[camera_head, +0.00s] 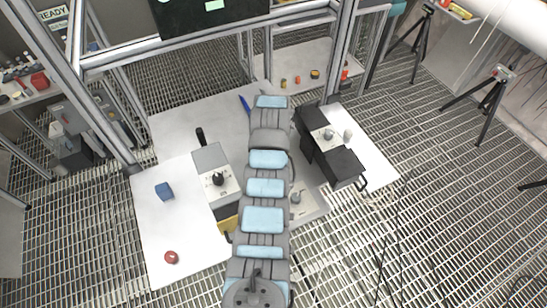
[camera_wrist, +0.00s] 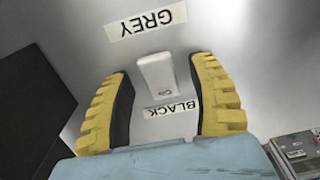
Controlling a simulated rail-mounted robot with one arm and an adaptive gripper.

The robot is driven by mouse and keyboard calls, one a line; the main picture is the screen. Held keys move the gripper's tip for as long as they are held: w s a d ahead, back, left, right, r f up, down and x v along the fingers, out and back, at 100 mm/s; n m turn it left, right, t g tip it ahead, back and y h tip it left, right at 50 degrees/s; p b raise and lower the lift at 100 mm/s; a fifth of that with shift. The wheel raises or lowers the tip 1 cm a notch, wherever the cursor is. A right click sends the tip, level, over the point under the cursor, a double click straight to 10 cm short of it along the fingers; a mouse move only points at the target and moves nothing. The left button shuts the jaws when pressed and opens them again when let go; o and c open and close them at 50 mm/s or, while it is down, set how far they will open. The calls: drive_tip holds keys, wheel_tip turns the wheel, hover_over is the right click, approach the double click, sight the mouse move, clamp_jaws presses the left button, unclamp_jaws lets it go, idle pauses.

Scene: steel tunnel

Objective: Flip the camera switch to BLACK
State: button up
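In the wrist view, the pale camera switch (camera_wrist: 157,74) sits on a grey panel (camera_wrist: 235,30). It lies between an upside-down GREY label (camera_wrist: 146,23) and an upside-down BLACK label (camera_wrist: 171,107). The switch's lower end is close to the BLACK label. My gripper (camera_wrist: 164,67) is open, with one yellow, black-padded finger on each side of the switch. Gaps show between the fingers and the switch. In the head view my arm runs up the middle; I cannot make out the gripper or switch there.
In the head view, a white table (camera_head: 185,236) holds a blue block (camera_head: 164,190) and a red round item (camera_head: 171,257). Control boxes with knobs stand left (camera_head: 214,166) and right (camera_head: 342,165) of my arm. Metal frame posts rise behind. A dark surface (camera_wrist: 30,95) borders the wrist view's left side.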

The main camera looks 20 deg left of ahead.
drive_tip(key=shift+r, duration=3.65)
drive_tip(key=shift+r, duration=0.2)
